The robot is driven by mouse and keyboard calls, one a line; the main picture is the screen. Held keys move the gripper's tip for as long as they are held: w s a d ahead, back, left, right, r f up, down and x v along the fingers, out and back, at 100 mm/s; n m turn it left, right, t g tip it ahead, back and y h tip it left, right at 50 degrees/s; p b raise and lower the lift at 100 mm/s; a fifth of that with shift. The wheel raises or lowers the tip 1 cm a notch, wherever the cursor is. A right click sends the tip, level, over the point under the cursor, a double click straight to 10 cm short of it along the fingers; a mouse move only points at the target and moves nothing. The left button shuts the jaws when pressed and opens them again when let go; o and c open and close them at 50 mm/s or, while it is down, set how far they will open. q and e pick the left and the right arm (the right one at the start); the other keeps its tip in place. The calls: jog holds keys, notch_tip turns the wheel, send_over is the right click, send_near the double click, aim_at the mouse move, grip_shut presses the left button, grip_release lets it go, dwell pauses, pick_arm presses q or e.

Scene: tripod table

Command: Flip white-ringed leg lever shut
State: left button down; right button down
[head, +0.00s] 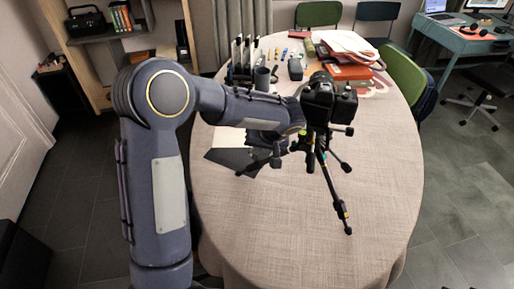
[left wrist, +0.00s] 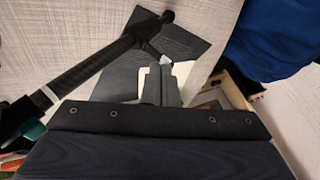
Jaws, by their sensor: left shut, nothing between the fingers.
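A black tripod (head: 327,178) stands on the round cloth-covered table, with a dark camera (head: 329,102) on top. One leg with yellow marks points toward the front. In the left wrist view, a black leg (left wrist: 100,70) with a white ring (left wrist: 44,96) slants from lower left up to a foot near the top. I cannot make out its lever clearly. My left gripper (head: 276,160) points down just left of the tripod. Its fingers (left wrist: 161,86) are shut and empty, to the right of the ring and below the leg in that picture. My right gripper is not in view.
A dark folder (head: 228,159) and white paper lie under my left arm. A dark cup (head: 262,77), upright holders, small items and a stack of books (head: 348,73) fill the back of the table (head: 385,190). The front and right of the table are clear.

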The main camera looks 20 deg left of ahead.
pick_arm(q)
jog(key=shift+s+a+h+b, duration=0.1)
jog(key=shift+a+h+b, duration=0.1)
jog(key=shift+h+b, duration=0.2)
